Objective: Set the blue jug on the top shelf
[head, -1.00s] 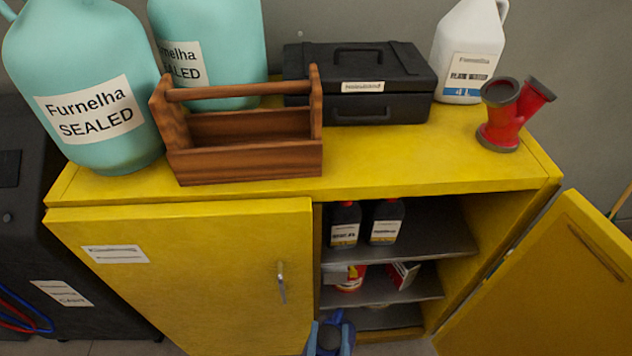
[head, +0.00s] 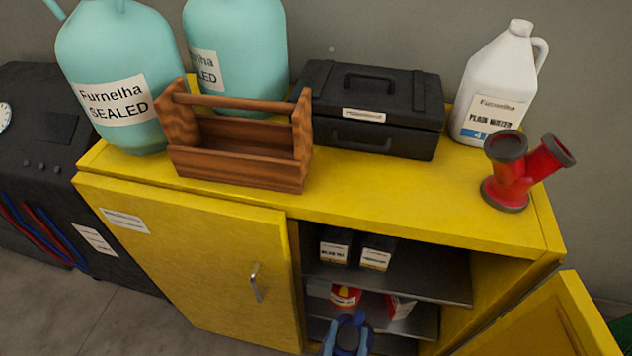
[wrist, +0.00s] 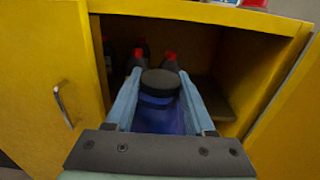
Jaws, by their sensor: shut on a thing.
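The blue jug (wrist: 160,112), with a dark cap, is held upright or nearly so between the fingers of my gripper (wrist: 160,100) in the wrist view. In the head view my gripper (head: 345,340) shows at the bottom edge, with only a little of the dark blue jug visible. It is in front of the open right side of the yellow cabinet (head: 400,215). The top shelf (head: 420,278) inside holds two dark bottles with labels (head: 335,248) (head: 377,255) at its left. Bottles with red caps (wrist: 169,58) show beyond the jug in the wrist view.
The left door (head: 190,260) is shut; the right door (head: 545,320) stands open. A lower shelf (head: 425,318) holds a red container (head: 345,296) and a box (head: 400,306). The top shelf's right part looks clear. A toolbox, wooden caddy and large jugs stand on the cabinet top.

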